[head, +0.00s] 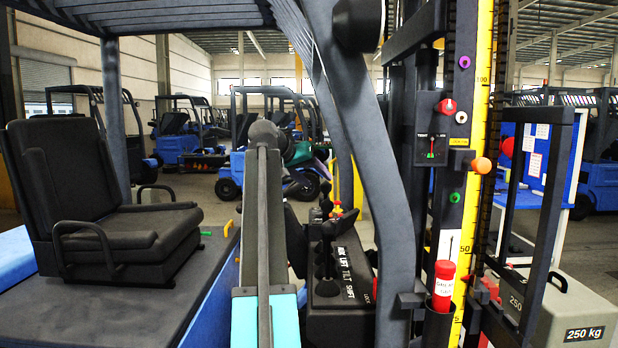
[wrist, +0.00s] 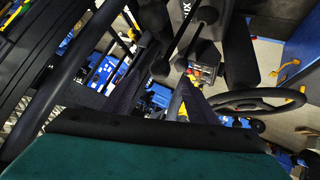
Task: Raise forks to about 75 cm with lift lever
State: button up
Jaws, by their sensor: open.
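A black lever console (head: 340,318) marked AUX, LIFT, TILT and SHIFT stands right of my arm in the head view. Several black-knobbed levers (head: 328,231) rise from it; I cannot tell surely which is the lift lever. In the wrist view, black rods with round knobs (wrist: 160,68) show near the top middle. My gripper (wrist: 170,88) appears there as two dark, tapering fingers set apart, with nothing between them that I can see held. The knobs look close beyond the fingertips; contact is not visible. A yellow height scale (head: 482,110) runs up the mast. The forks are not clearly visible.
A black seat (head: 105,200) is at left. A curved dark pillar (head: 365,150) stands right of the levers. A steering wheel (wrist: 255,100) shows in the wrist view. A red cylinder (head: 443,286) and a 250 kg weight (head: 570,310) are at right. Blue forklifts stand behind.

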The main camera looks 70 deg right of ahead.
aim_at(322, 184)
jog(key=shift+b+x, duration=0.5)
jog(key=shift+x, duration=2.5)
jog(key=shift+c, duration=0.3)
jog(key=c, duration=0.8)
jog(key=shift+w, duration=0.1)
